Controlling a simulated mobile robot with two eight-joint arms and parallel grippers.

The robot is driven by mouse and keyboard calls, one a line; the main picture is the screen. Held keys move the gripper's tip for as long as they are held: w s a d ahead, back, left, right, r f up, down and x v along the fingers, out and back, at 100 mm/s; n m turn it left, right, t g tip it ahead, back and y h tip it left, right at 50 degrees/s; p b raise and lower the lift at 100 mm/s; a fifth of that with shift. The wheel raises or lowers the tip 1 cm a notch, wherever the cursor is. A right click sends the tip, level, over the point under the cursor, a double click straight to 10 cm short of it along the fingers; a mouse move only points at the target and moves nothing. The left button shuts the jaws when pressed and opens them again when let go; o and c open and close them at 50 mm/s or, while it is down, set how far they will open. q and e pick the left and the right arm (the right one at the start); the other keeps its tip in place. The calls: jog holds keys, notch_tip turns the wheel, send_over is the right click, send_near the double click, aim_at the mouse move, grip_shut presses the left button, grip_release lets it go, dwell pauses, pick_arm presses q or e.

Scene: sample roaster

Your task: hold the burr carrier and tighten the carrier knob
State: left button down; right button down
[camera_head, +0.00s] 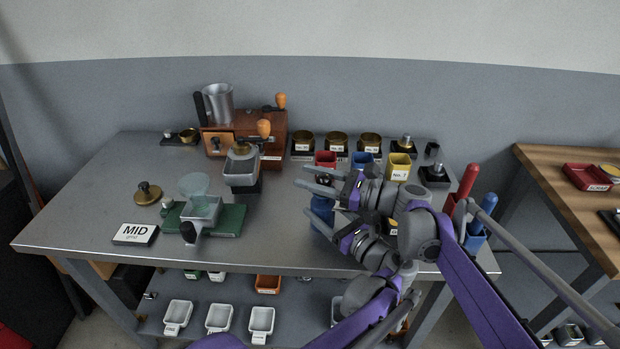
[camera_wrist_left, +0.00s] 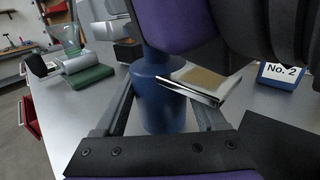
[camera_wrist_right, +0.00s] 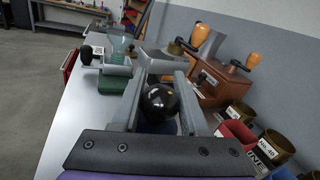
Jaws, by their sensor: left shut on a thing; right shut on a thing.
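The burr carrier (camera_head: 322,207) is a blue upright body near the front right of the metal bench, partly hidden by my grippers. My left gripper (camera_head: 326,222) is shut on it from the side. In the left wrist view the blue cylinder (camera_wrist_left: 158,103) stands between the two fingers. The carrier knob (camera_wrist_right: 160,101) is a glossy black ball on top of the carrier. My right gripper (camera_head: 319,182), just above the left one, is shut on the knob, with a finger on each side. The knob is mostly hidden in the head view.
A green-based grinder (camera_head: 218,220), a grey hopper unit (camera_head: 241,170) and a wooden roaster (camera_head: 270,131) stand to the left. Red (camera_head: 326,159), blue (camera_head: 362,159) and yellow (camera_head: 399,166) cups stand close behind my grippers. The bench front left is clear around the MID sign (camera_head: 135,233).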

jog(key=shift+c, duration=2.2)
grip_release()
jog(key=shift+r, duration=0.1)
notch_tip(320, 180, up, 10)
